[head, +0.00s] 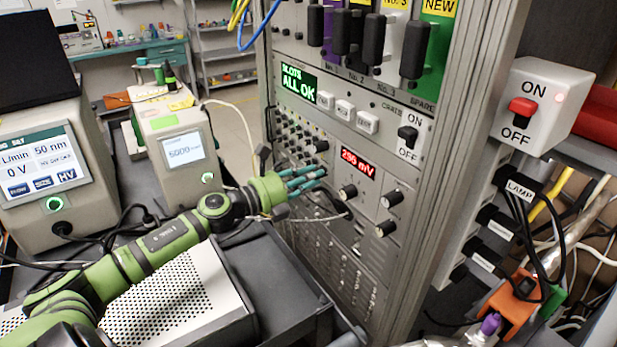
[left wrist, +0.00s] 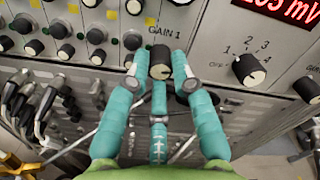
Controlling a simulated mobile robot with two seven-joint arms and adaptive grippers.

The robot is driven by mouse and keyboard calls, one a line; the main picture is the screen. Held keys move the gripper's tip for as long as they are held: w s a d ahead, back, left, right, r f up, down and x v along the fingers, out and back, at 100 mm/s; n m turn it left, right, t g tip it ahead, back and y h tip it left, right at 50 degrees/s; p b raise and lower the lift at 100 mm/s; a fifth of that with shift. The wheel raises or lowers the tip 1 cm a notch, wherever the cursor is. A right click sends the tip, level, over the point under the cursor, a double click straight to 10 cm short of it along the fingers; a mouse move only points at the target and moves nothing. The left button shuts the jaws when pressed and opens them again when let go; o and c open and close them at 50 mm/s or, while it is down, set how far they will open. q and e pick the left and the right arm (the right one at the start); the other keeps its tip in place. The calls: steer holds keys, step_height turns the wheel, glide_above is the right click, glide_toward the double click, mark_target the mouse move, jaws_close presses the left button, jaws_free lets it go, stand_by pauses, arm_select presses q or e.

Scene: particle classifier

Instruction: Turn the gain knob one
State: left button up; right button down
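Gain knob one (left wrist: 160,64) is a small black knob with a pale front, under the label GAIN 1 in the left wrist view. My left gripper (left wrist: 160,68) has its teal fingers around it, one fingertip at each side and the third finger below. The gap between the side fingertips is about the knob's width, and they appear to touch it. My right gripper is not in view.
Small knobs (head: 292,137) crowd the panel left of the gripper. A red display (head: 358,162) reads about 295 mV, with more knobs (head: 348,192) nearby. Cables (left wrist: 45,100) hang at lower left in the wrist view. A perforated box (head: 180,300) lies under my left arm.

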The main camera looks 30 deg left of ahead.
arm_select(q)
steer(key=o, duration=0.3)
steer(key=shift+v, duration=6)
steer(key=shift+r, duration=0.1)
